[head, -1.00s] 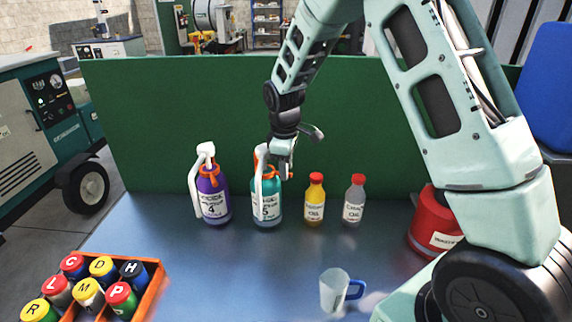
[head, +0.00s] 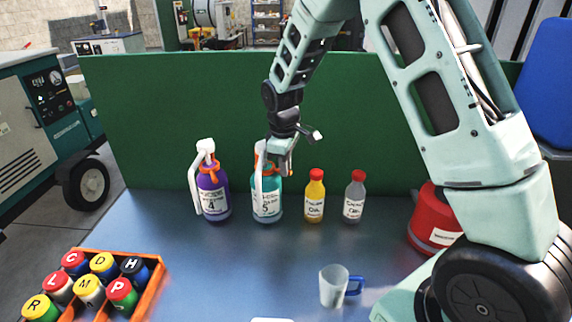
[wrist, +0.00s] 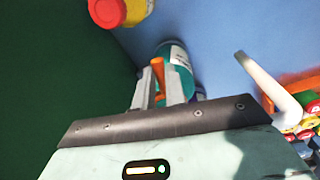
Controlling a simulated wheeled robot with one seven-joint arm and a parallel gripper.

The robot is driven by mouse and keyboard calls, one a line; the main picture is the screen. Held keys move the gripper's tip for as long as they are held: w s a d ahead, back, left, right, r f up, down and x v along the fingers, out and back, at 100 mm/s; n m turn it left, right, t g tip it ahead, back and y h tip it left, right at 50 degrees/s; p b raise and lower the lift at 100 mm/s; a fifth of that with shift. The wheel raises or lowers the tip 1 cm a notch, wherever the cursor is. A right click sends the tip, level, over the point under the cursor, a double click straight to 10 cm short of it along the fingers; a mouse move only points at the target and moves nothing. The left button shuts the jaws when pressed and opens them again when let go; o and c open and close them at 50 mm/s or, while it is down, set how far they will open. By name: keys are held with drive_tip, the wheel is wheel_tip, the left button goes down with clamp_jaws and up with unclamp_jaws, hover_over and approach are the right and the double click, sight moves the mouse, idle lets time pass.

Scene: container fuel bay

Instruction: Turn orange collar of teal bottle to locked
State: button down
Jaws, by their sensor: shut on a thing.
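The teal bottle (head: 267,207), labelled 5, stands upright near the green back panel, with a white spray head and tube on its left side. My gripper (head: 279,168) is at the bottle's top from above and hides much of its neck. In the wrist view, my gripper (wrist: 161,88) has an orange part of the collar (wrist: 158,72) between its two fingers, and they are shut on it. The teal bottle (wrist: 182,62) shows just beyond the fingers. I cannot tell the collar's exact turn position.
A purple bottle (head: 214,197) with a white spray head stands close on the left. A yellow bottle (head: 314,198) and a grey bottle (head: 354,199) stand to the right. A clear mug (head: 334,287) and an orange crate (head: 150,303) of lidded jars are nearer. The table middle is clear.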

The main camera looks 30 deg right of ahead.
drive_tip(key=shift+s+a+r+m+g, duration=0.15)
drive_tip(key=shift+a+m, duration=0.35)
drive_tip(key=shift+m, duration=0.55)
drive_tip(key=shift+s+a+f+m+g, duration=0.1)
drive_tip(key=shift+s+a+m, duration=0.1)
drive_tip(key=shift+a+m, duration=0.6)
drive_tip(key=shift+s+a+r+m+g, duration=0.1)
drive_tip(key=shift+s+a+m, duration=0.15)
drive_tip(key=shift+m, duration=1)
drive_tip(key=c, duration=1.5)
unclamp_jaws()
drive_tip(key=shift+o, duration=0.2)
drive_tip(key=shift+a, duration=0.1)
